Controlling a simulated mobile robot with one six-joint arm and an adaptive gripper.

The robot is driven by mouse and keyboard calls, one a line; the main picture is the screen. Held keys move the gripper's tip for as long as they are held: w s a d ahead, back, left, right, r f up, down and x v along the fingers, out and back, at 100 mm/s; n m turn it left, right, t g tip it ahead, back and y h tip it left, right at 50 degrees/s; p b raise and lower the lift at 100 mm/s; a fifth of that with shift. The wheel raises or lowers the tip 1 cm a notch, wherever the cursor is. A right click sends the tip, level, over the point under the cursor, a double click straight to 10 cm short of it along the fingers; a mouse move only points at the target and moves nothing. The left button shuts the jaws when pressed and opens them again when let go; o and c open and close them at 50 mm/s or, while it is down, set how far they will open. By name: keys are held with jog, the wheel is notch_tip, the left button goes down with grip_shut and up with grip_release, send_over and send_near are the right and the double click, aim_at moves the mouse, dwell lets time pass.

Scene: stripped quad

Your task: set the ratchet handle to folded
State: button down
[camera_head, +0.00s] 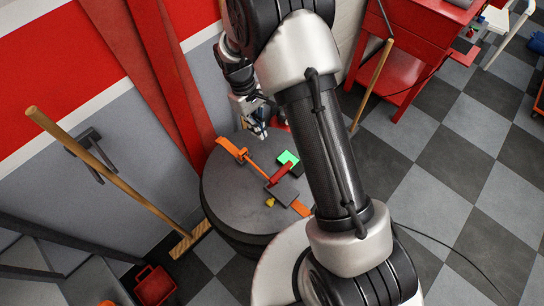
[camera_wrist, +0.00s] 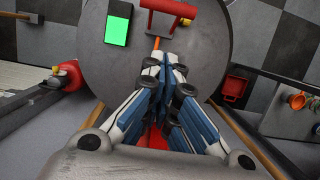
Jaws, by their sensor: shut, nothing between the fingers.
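The ratchet handle (camera_head: 279,175) is a red bar on a dark ratchet body, set in an orange strap (camera_head: 258,165) on a round dark grey top. In the wrist view the red handle (camera_wrist: 168,8) shows at the top edge as a bracket shape, cut off by the frame; its exact angle is hard to tell. My gripper (camera_head: 264,132) is above the far edge of the round top, apart from the handle. In the wrist view my gripper (camera_wrist: 163,62) has its fingers together and empty, with the orange strap just beyond the tips.
A device with a bright green face (camera_head: 288,158) sits beside the ratchet; it also shows in the wrist view (camera_wrist: 118,24). A small yellow object (camera_head: 270,202) lies near the ratchet. A red post (camera_head: 165,75) and a broom (camera_head: 100,168) stand left of the round top (camera_head: 225,205).

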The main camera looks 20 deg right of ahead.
aim_at(277, 177)
jog(key=shift+f, duration=0.2)
jog(key=s+d+b+x, duration=0.1)
jog(key=s+b+x, duration=0.1)
jog(key=x, duration=1)
jog(key=shift+s+d, duration=0.25)
jog(key=shift+d, duration=0.1)
jog(key=shift+w, duration=0.1)
